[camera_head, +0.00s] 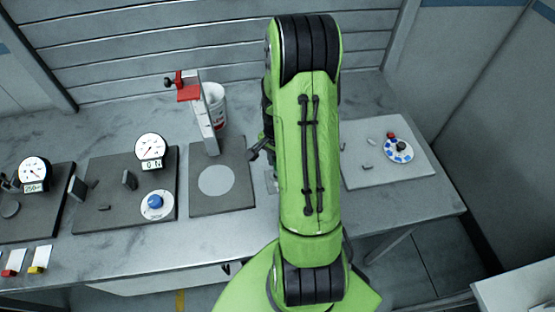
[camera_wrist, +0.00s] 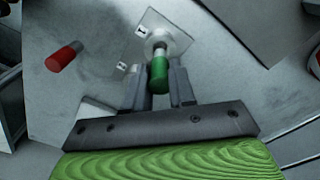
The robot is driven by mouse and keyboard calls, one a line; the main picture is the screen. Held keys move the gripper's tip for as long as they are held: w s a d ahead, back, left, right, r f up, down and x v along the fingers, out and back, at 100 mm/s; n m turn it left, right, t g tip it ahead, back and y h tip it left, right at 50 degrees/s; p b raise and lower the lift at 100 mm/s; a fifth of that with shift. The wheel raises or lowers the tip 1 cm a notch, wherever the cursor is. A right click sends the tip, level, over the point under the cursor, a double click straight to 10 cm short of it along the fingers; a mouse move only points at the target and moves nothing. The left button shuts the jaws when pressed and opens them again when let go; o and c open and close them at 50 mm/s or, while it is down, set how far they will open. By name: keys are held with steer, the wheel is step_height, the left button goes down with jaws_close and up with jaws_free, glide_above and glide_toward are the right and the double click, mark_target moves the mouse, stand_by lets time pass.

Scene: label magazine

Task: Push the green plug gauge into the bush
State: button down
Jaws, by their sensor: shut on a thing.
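The green plug gauge (camera_wrist: 158,77) is between the two fingers of my gripper (camera_wrist: 159,85) in the wrist view, and the gripper is shut on it. Its metal end points away from me at the pale round bush (camera_wrist: 168,39). The metal end overlaps the bush's opening in the picture; I cannot tell how far it is inside. The bush sits on a light square plate (camera_wrist: 185,24) with a small label marked 1. In the head view my arm hides the gauge, the bush and most of the gripper.
A red-handled gauge (camera_wrist: 64,57) lies to the left in the wrist view. In the head view, dial-gauge stations (camera_head: 131,205) and a grey stand plate (camera_head: 235,203) are left of my arm. A light board with a round dial (camera_head: 398,150) is to its right.

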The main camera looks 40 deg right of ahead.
steer(key=shift+f, duration=0.15)
steer(key=shift+f+b, duration=0.35)
steer(key=shift+b, duration=0.1)
steer(key=shift+f+b, duration=1.45)
steer(key=shift+f, duration=0.15)
steer(key=c, duration=0.9)
jaws_free()
steer(key=shift+o, duration=0.2)
step_height(320, 180, up, 16)
steer(key=p, duration=0.1)
steer(key=shift+p, duration=0.35)
steer(key=shift+f, duration=0.1)
